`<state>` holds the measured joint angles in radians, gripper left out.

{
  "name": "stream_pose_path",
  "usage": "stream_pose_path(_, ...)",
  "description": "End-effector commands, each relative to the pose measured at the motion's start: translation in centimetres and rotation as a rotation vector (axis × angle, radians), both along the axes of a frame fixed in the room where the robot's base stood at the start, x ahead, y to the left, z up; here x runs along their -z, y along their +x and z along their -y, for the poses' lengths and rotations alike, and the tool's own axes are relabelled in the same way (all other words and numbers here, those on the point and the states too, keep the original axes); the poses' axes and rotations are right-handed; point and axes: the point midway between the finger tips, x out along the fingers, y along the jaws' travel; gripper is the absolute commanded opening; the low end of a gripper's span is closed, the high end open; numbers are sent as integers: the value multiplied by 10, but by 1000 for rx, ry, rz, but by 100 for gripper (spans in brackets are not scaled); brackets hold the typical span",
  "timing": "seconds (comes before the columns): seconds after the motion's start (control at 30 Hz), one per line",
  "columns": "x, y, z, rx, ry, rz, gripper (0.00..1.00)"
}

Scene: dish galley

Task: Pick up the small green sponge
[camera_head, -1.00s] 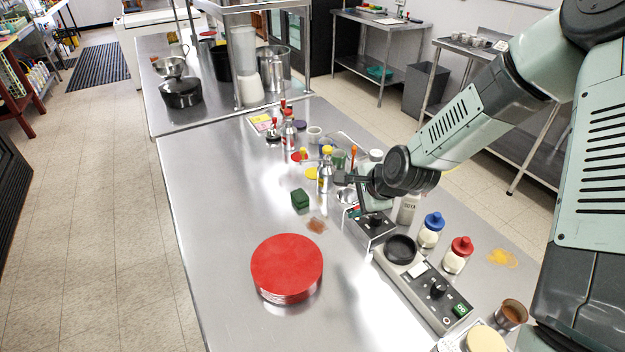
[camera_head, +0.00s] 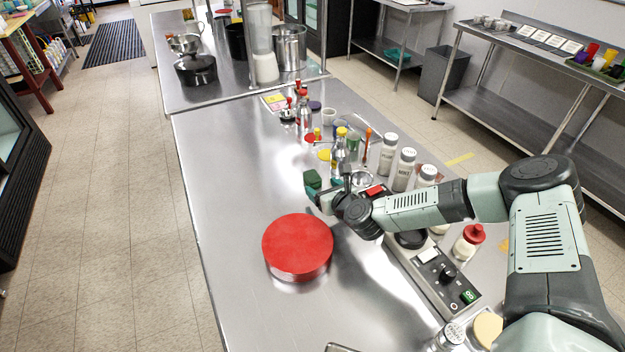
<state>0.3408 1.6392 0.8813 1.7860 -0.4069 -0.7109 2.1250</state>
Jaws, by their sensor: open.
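The small green sponge (camera_head: 312,178) is a dark green block on the steel counter, beyond the red round stack. My gripper (camera_head: 323,189) is open and low over the counter, close to the sponge on its near right side. The jaws partly overlap the sponge's lower edge in the picture. I cannot tell whether they touch it. Nothing shows held between them.
A red round stack (camera_head: 298,246) stands just in front of my gripper. A metal bowl (camera_head: 362,180), a yellow-capped bottle (camera_head: 340,150) and white shakers (camera_head: 404,168) crowd the right. A grey control unit (camera_head: 440,268) lies nearer. The counter's left side is clear.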

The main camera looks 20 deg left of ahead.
Motion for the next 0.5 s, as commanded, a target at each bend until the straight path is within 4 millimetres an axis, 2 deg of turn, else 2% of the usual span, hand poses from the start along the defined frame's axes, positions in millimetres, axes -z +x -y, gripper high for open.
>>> stream_pose_path(0.23,7,14,-14,-2,-3,2,74)
stream_pose_path(0.5,20,41,-37,-2,-3,2,74)
